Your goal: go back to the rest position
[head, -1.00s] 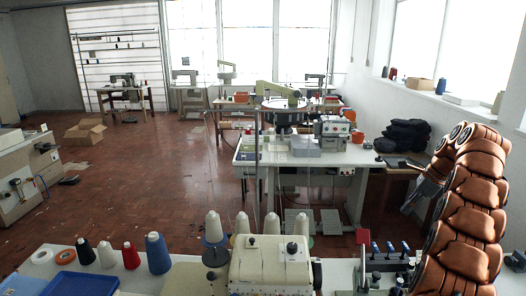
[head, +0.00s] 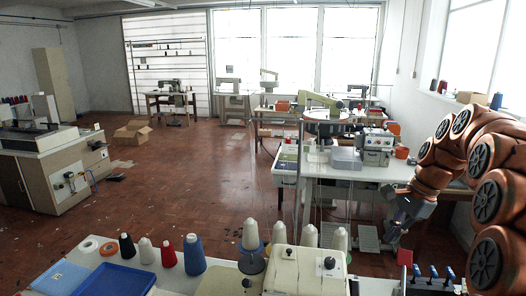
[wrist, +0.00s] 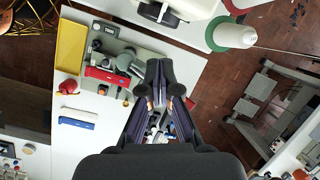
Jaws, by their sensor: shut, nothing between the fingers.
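My arm (head: 470,180) is orange-brown and bends in an arch along the right side of the head view. My gripper (head: 394,228) hangs from its end, pointing down, in front of the white sewing table. In the wrist view my gripper (wrist: 161,98) is shut and empty, with dark fingers above a white bench. The fingertips are small and dark in the head view.
A near bench holds a cream sewing machine (head: 305,268), thread cones (head: 194,255) and a blue tray (head: 115,280). The wrist view shows a red tool (wrist: 106,76) and a yellow tray (wrist: 72,46) on a white bench. Open floor (head: 190,190) lies left of centre.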

